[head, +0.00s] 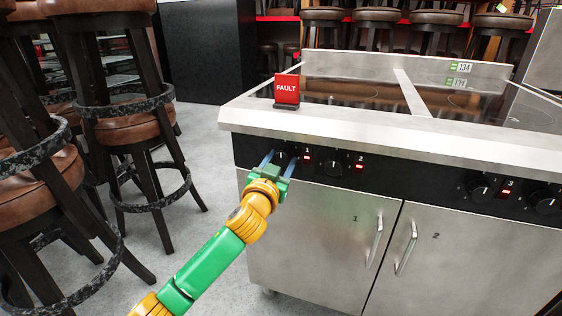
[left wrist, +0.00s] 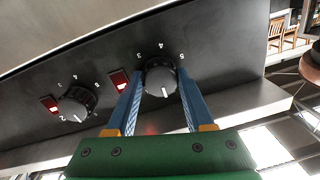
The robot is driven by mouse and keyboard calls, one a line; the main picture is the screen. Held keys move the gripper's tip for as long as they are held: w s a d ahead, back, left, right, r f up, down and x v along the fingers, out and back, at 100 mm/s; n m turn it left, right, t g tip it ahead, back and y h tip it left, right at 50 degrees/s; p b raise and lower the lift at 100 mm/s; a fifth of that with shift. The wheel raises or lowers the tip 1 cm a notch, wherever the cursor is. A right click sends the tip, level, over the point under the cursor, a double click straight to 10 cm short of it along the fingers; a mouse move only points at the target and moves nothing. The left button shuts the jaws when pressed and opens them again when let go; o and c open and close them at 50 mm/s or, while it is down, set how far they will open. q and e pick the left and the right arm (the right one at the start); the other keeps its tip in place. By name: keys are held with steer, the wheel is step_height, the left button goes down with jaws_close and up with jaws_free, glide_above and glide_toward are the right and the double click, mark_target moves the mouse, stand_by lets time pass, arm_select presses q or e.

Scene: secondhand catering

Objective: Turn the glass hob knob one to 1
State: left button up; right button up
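The hob (head: 385,130) is a steel range with a black glass top and a black front panel. Knob one, a dark round knob with a white pointer line, is at the panel's left end. It shows in the left wrist view (left wrist: 159,78) with its line toward the bottom of the picture and printed numbers around it. My left gripper (head: 280,161) is at this knob, largely hiding it in the head view. Its blue fingers (left wrist: 161,82) are open on either side of the knob, with narrow gaps seeming to show. My right gripper is not in view.
A second knob (head: 332,165) and red lamps (head: 307,157) are close by on the panel, with more knobs (head: 482,188) further right. A red FAULT sign (head: 287,89) stands on the hob's edge. Doors with handles (head: 375,240) are below. Bar stools (head: 125,120) stand at left.

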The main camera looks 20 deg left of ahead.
arm_select(q)
jaws_close()
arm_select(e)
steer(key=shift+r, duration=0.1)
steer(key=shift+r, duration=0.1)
